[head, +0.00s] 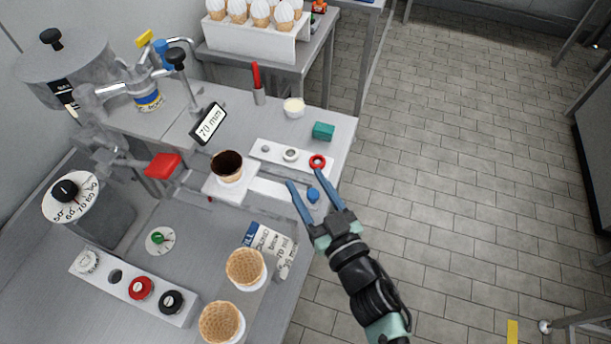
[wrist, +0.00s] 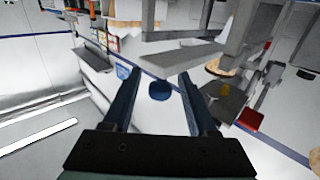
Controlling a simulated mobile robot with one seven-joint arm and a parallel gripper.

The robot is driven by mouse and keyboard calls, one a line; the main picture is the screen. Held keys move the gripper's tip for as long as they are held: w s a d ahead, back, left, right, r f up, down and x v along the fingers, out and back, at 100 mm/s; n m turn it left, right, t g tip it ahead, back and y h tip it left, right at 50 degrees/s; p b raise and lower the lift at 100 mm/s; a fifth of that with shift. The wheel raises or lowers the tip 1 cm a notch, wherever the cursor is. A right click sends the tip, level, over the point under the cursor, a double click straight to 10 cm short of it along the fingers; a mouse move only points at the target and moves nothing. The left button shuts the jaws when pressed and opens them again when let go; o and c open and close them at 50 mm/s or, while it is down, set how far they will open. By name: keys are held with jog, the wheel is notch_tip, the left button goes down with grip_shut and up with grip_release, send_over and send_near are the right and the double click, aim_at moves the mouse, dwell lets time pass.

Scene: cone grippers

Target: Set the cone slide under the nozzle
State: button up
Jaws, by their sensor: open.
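The cone slide (head: 232,190) is a white plate on the grey bench, with a cone (head: 229,176) standing upright in it, dark inside. A pale bar runs from it to the right toward a blue knob (head: 313,194). My gripper (head: 305,180) is open and empty, its two blue fingers on either side of the knob in the picture. In the wrist view the knob (wrist: 160,91) shows between the open fingers (wrist: 157,78), apart from both. The filling machine (head: 110,150) with its metal pipes stands left of the slide; I cannot clearly make out the nozzle tip.
A red block (head: 163,165) is left of the cone. A white strip with rings (head: 290,155) and a green block (head: 323,131) lie behind the knob. Two waffle cones (head: 245,267) and a knob strip (head: 134,287) are in front.

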jog(key=shift+x, duration=0.8)
grip_shut()
dwell(1.0)
